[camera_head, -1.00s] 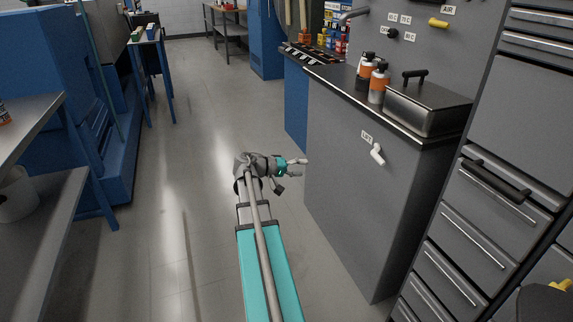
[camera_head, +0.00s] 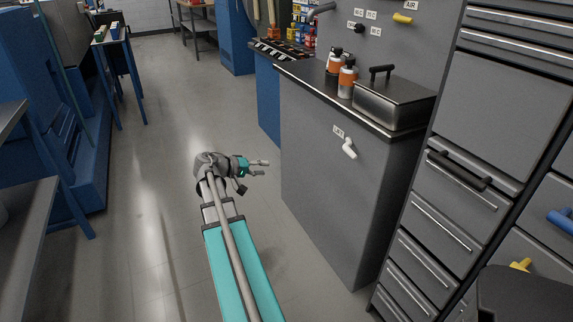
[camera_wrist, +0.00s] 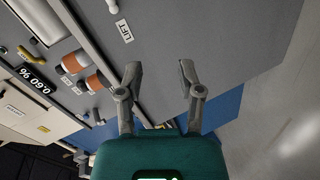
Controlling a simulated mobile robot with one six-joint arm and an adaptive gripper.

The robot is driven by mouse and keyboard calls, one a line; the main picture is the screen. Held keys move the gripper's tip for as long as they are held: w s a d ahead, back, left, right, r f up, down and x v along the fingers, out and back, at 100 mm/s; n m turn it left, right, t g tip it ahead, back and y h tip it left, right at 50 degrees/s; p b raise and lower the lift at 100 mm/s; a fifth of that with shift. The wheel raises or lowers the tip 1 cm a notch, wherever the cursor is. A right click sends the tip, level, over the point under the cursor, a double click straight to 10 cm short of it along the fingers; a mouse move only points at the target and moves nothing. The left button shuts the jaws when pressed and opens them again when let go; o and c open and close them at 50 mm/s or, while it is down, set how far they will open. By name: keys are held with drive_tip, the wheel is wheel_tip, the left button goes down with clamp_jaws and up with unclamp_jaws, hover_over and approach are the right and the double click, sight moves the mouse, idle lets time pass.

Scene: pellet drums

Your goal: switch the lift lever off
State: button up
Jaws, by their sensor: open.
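The lift lever is a white handle (camera_head: 349,148) on the grey side panel of the cabinet, below a small LIFT label (camera_head: 338,131). In the head view it slants down to the right. In the wrist view, the LIFT label (camera_wrist: 124,31) shows near the top, and a part of the white lever (camera_wrist: 112,6) is cut off by the top edge. My gripper (camera_head: 266,168) is left of the cabinet panel, apart from the lever and a little lower in the picture. In the wrist view its two fingers (camera_wrist: 160,76) are spread with nothing between them.
The cabinet top (camera_head: 318,80) carries orange-banded bottles (camera_head: 347,78) and a metal box with a black handle (camera_head: 390,104). A grey drawer unit (camera_head: 440,230) stands to the right. Open floor (camera_head: 150,190) lies left of my arm; blue machinery stands farther left.

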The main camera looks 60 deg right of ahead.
drive_tip(key=shift+s+d+f+b, duration=0.15)
drive_tip(key=shift+s+f+b, duration=0.05)
drive_tip(key=shift+b, duration=0.1)
drive_tip(key=c, duration=0.4)
drive_tip(key=shift+s+d+f+b, duration=0.2)
drive_tip(key=shift+b, duration=0.2)
clamp_jaws()
drive_tip(key=s+d+f+g+h+b, duration=0.3)
drive_tip(key=s+b, duration=0.4)
drive_tip(key=b, duration=0.4)
drive_tip(key=s+d+f+g+h+b, duration=0.4)
drive_tip(key=s+d+b, duration=0.2)
drive_tip(key=b, duration=0.6)
drive_tip(key=shift+s+f+g+b, duration=0.3)
drive_tip(key=shift+s+f, duration=0.1)
drive_tip(key=shift+s, duration=0.1)
